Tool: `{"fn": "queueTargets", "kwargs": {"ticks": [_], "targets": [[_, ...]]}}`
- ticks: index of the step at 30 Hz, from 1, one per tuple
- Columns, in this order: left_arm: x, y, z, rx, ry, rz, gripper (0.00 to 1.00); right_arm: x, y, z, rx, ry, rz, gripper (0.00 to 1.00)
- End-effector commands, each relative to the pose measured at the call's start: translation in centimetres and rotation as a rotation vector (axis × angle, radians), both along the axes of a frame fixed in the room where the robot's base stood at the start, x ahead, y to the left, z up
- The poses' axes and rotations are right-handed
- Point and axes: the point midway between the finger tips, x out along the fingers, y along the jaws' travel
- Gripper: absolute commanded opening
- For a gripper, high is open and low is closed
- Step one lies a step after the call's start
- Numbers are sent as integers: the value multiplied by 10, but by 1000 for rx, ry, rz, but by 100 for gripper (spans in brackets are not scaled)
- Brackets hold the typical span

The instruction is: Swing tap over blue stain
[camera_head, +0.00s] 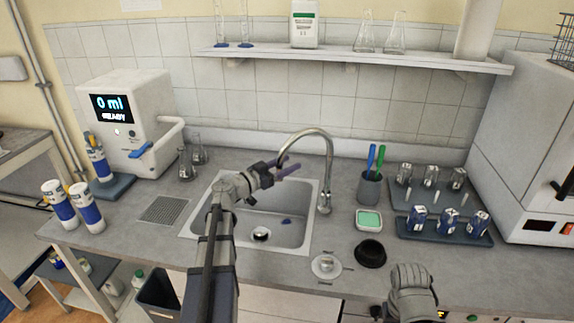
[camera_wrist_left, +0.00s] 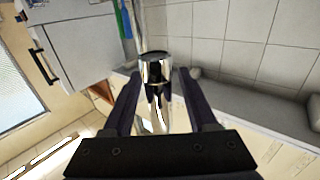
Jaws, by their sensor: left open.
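The blue stain (camera_head: 286,221) is a small patch on the sink floor, left of that end. My left gripper (camera_head: 287,168) is open at the lower left part of the tap's arch, above the back of the sink. In the left wrist view a chrome part of the tap (camera_wrist_left: 155,75) stands between the open fingers (camera_wrist_left: 158,100). I cannot tell whether they touch it.
The sink (camera_head: 210,227) has a dark drain. Flasks (camera_head: 186,165) stand at left. A shelf (camera_head: 350,58) hangs above.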

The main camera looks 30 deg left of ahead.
Motion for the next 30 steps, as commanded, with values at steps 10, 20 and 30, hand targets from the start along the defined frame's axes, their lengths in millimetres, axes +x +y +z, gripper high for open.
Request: {"fn": "queueTargets", "kwargs": {"ticks": [10, 20, 30], "targets": [[1, 0, 0, 0, 0, 1, 49, 0, 0, 0, 0, 0, 0, 50], [1, 0, 0, 0, 0, 1, 12, 0, 0, 0, 0, 0, 0, 50], [1, 0, 0, 0, 0, 1, 0, 0, 0, 0, 0, 0, 0, 50]]}}
